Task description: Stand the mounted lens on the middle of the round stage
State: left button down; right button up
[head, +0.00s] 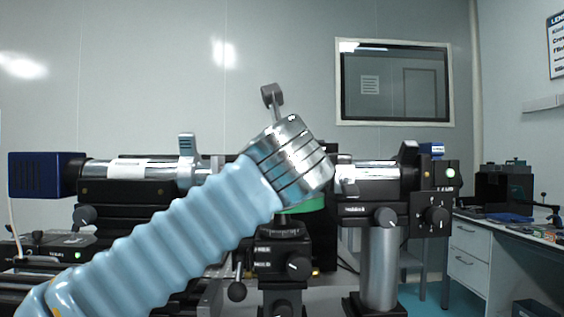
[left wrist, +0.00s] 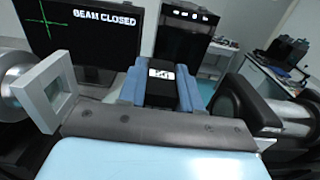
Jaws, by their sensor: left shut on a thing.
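My left gripper (left wrist: 160,90) is shut on a black block with a white label (left wrist: 161,73), between its two blue fingers in the left wrist view. This seems to be the base of the mounted lens; I cannot make out the glass. I cannot tell the gap between the held thing and the stage.
A blue-ended tube (head: 45,174) stands left of the stage, and a silver tube (head: 368,171) on a post (head: 380,265) stands close on the right. A square grey frame (left wrist: 40,92) is near the gripper's left. A screen (left wrist: 85,40) reads BEAM CLOSED.

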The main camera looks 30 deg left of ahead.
pick_arm(q)
jog(key=shift+f, duration=0.25)
jog(key=c, duration=0.8)
grip_release()
jog(key=shift+r, duration=0.1)
jog(key=shift+r, duration=0.2)
jog(key=shift+s+d+f, duration=0.1)
jog(key=shift+s+d, duration=0.15)
jog(key=shift+s, duration=0.05)
jog(key=b+v, duration=0.1)
jog(key=v, duration=1)
jog(key=shift+s+d+b, duration=0.1)
jog(key=shift+s+b, duration=0.05)
jog(key=shift+b, duration=0.2)
